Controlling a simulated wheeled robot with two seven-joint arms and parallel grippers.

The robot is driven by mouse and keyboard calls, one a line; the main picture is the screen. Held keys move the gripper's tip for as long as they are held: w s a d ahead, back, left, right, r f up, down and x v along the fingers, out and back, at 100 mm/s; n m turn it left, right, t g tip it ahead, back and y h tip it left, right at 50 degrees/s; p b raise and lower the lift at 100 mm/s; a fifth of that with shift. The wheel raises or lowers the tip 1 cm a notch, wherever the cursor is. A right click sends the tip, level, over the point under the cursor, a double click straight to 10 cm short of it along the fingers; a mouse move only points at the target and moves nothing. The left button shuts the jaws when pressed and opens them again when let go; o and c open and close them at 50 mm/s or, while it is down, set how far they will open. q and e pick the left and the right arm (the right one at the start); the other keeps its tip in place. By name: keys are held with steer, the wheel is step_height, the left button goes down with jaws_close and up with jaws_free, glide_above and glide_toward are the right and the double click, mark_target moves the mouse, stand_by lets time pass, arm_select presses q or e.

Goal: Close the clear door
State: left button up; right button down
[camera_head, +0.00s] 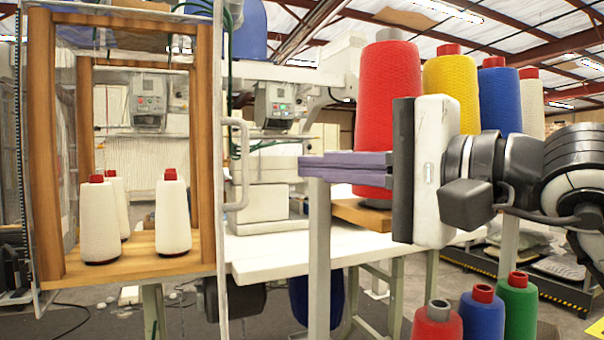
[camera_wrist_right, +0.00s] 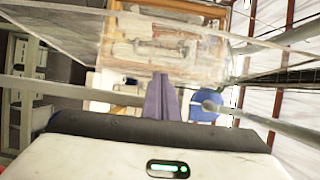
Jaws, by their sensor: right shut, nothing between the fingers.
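The clear door's handle (camera_head: 240,165) is a bent grey bar on the pale upright edge (camera_head: 221,260) right of the wooden cabinet (camera_head: 44,150) in the head view. The pane is nearly invisible, and I cannot tell how wide any gap is. My right gripper (camera_head: 303,168) has its purple fingers together, empty, pointing left. Its tips are right of the handle, apart from it in the picture. In the right wrist view, the fingers (camera_wrist_right: 163,78) point toward the hazy clear panel (camera_wrist_right: 105,45), with wood behind it. My left gripper is not visible.
White spools (camera_head: 100,225) stand inside the cabinet. A grey post (camera_head: 318,260) rises just below my right fingertips. A large red spool (camera_head: 387,105) stands behind the gripper, with yellow and blue ones beside it. A white table (camera_head: 300,255) lies behind; more spools (camera_head: 481,310) are low right.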

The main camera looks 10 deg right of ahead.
steer(key=x, duration=0.8)
steer(key=shift+a+p, duration=0.3)
steer(key=shift+p, duration=0.15)
